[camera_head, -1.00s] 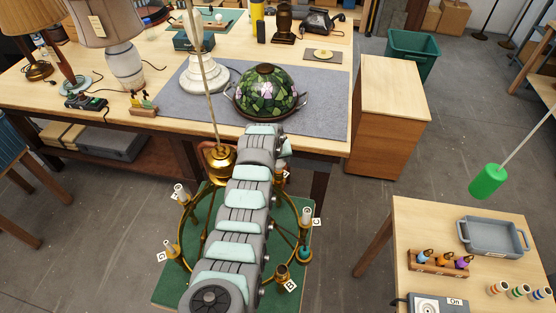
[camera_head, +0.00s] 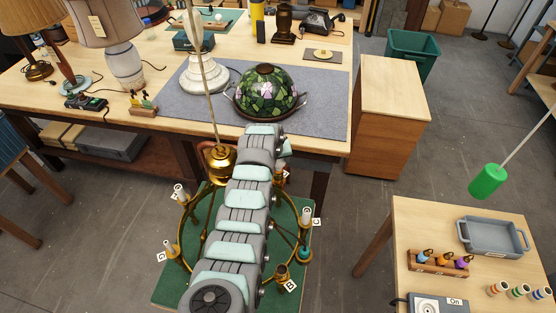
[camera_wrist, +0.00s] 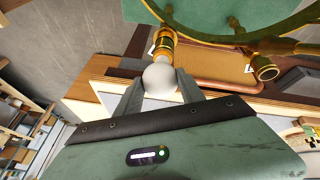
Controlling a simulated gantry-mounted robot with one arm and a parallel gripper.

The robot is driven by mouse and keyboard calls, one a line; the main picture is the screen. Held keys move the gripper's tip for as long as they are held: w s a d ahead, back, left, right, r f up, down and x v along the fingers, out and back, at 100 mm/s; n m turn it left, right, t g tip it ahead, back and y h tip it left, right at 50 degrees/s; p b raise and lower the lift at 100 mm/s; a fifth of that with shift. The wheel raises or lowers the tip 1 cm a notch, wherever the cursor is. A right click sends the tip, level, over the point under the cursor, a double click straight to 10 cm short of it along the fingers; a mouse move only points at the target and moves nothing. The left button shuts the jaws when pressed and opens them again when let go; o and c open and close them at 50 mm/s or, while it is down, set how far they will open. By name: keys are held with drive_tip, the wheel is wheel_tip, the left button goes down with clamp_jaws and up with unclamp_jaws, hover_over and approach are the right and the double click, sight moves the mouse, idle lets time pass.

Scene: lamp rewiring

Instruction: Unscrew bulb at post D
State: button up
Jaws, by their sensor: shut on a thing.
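In the wrist view, a round white bulb (camera_wrist: 160,77) sits between the two fingers of my gripper (camera_wrist: 160,90), which is shut on it. The bulb's far end meets a brass socket post (camera_wrist: 165,42), and the two look in line. A small white tag shows beside this post, but its letter is not readable, so I cannot confirm that it is post D. In the head view, my arm hides the gripper, the bulb and this post. The brass ring lamp (camera_head: 182,225) there carries several posts with letter tags, including C (camera_head: 306,215) and B (camera_head: 282,271).
The ring lamp is over a green board (camera_head: 165,290). A workbench (camera_head: 60,95) behind holds a stained-glass shade (camera_head: 268,92) on a grey mat. At right, a side table (camera_head: 412,215) carries a grey tray (camera_head: 490,236) and a rack of coloured bulbs (camera_head: 438,262).

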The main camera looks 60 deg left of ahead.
drive_tip(key=shift+w+d+r+n+g+p, duration=0.2)
drive_tip(key=shift+n+g+p, duration=0.15)
drive_tip(key=shift+n, duration=0.35)
drive_tip(key=n+b, duration=0.1)
drive_tip(key=f+n+g+y+b, duration=0.1)
drive_tip(key=n+b, duration=0.1)
drive_tip(key=shift+w+f, duration=0.1)
drive_tip(key=shift+w, duration=0.1)
drive_tip(key=shift+n+g+b, duration=0.35)
drive_tip(key=shift+n+b, duration=0.45)
drive_tip(key=shift+b, duration=0.2)
drive_tip(key=shift+a+n+g+b, duration=0.1)
drive_tip(key=shift+n+g+b, duration=0.2)
drive_tip(key=shift+n+b, duration=0.7)
drive_tip(key=shift+r+b, duration=0.25)
drive_tip(key=shift+b, duration=0.25)
drive_tip(key=shift+s+r, duration=0.1)
drive_tip(key=shift+r, duration=0.05)
drive_tip(key=o, duration=1.3)
drive_tip(key=shift+o, duration=0.2)
